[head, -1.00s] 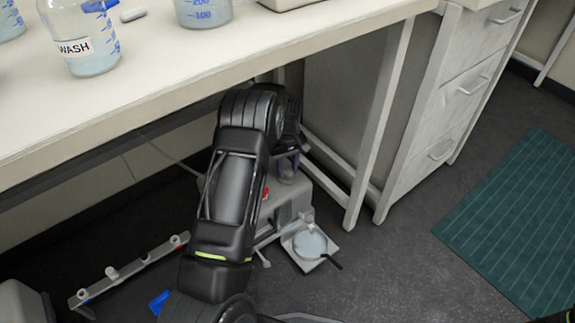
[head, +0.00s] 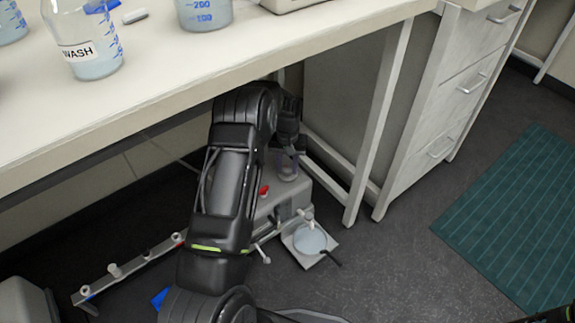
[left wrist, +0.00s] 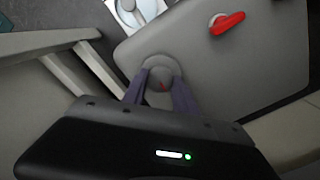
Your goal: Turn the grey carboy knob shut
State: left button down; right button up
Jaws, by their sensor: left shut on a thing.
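The grey knob (left wrist: 160,66) sits on a flat grey housing and has a red mark on its face. In the left wrist view, my left gripper (left wrist: 161,82) is shut on the knob, with one purplish finger on each side. In the head view, my left arm reaches under the bench, and the gripper (head: 288,160) points down at the knob (head: 288,174) on top of the grey carboy unit (head: 298,196). My arm hides part of the unit. My right gripper does not show.
A red handle (left wrist: 227,22) is on the same housing, near the knob. A small tray with a round dish (head: 310,240) stands in front. A grey rail with pegs (head: 130,268) lies at left. The bench (head: 230,72) is overhead, with its leg (head: 382,130) to the right.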

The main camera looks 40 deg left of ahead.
pick_arm(q)
jog(key=c, duration=1)
grip_release()
jog(key=shift+o, duration=0.2)
